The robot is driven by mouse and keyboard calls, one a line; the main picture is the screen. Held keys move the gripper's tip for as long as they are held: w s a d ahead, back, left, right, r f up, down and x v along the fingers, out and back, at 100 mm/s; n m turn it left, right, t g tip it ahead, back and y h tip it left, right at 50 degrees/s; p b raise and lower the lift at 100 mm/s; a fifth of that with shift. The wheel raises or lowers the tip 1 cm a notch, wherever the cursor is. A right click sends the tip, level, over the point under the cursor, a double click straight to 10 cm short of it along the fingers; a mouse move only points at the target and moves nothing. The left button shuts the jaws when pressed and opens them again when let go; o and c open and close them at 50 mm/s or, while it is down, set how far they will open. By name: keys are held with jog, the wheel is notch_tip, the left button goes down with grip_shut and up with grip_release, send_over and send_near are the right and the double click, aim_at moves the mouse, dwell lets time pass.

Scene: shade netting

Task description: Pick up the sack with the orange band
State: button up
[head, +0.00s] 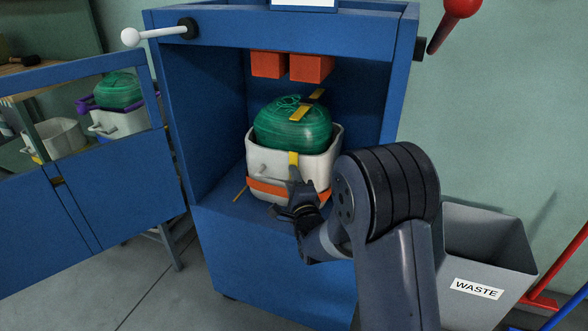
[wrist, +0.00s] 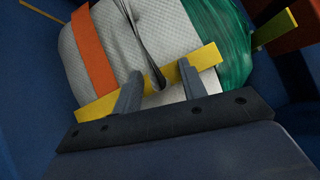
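The pale woven sack (head: 262,162) with the orange band (head: 250,186) stands upright inside the blue cabinet. A rolled green net (head: 290,125) fills its top and bulges above the rim. In the wrist view the sack (wrist: 150,25) is close and tilted, with the orange band (wrist: 92,55) at left and the net (wrist: 228,40) at right. My gripper (head: 294,190) is at the sack's front side. In the wrist view my gripper (wrist: 161,69) is open, with a dark fold or strap (wrist: 147,50) of the sack between its fingers. Whether the fingers touch it, I cannot tell.
Side walls of the blue cabinet (head: 280,28) flank the sack, and orange blocks (head: 290,67) hang above it. Other sacks, one with a green net (head: 117,90), stand at left behind a blue panel (head: 95,200). A grey waste bin (head: 490,250) is at right.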

jog(key=shift+c, duration=0.6)
grip_shut()
dwell(0.8)
jog(key=shift+r, duration=0.15)
